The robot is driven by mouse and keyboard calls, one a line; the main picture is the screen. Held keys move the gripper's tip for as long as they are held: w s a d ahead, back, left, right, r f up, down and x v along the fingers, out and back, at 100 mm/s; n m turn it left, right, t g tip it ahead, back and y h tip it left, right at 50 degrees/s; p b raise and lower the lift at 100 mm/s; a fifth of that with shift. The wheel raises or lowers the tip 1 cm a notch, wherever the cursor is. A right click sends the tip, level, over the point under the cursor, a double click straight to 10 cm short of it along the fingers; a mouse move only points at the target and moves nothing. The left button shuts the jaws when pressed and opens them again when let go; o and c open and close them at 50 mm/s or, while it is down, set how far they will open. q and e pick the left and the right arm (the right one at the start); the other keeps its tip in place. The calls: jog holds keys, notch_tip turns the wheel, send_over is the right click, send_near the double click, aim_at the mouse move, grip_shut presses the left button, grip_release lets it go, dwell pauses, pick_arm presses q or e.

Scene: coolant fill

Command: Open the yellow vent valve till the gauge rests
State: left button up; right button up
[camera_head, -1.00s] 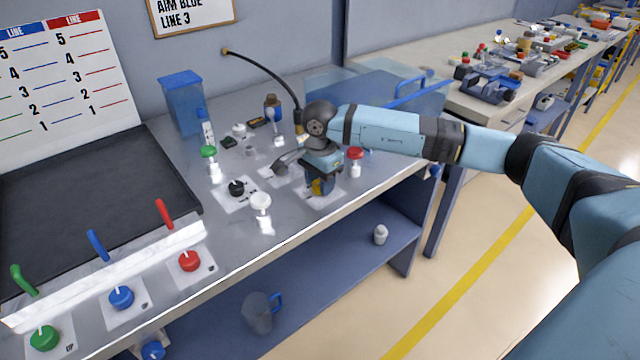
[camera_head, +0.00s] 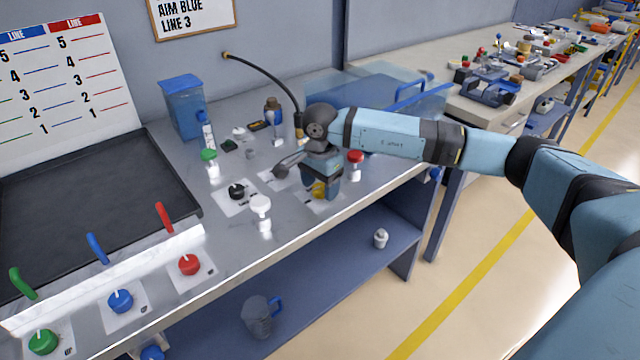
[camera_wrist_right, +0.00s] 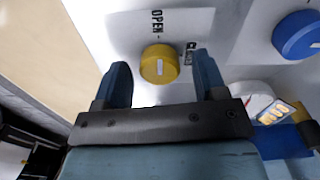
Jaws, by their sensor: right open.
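The yellow vent valve (camera_wrist_right: 159,64) is a round knob with a pale mark on its face, on a white plate (camera_wrist_right: 190,22) lettered OPEN. In the head view the yellow valve (camera_head: 319,190) sits near the bench's front edge, partly hidden by my right gripper (camera_head: 320,192). In the right wrist view my right gripper (camera_wrist_right: 162,78) is open, one finger on each side of the knob, with gaps and no visible contact. My left gripper is not in view.
A red-capped bottle (camera_head: 355,163) stands right of my gripper, a white-capped one (camera_head: 261,211) left of it. A black knob (camera_head: 236,190) is farther left. A blue knob (camera_wrist_right: 297,36) is beside the valve plate. A clear blue-tinted bin (camera_head: 385,95) stands behind.

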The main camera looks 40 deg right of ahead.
aim_at(320, 187)
notch_tip(320, 187, up, 14)
jog(key=shift+p, duration=0.35)
jog(key=shift+f, duration=0.1)
dwell(0.4)
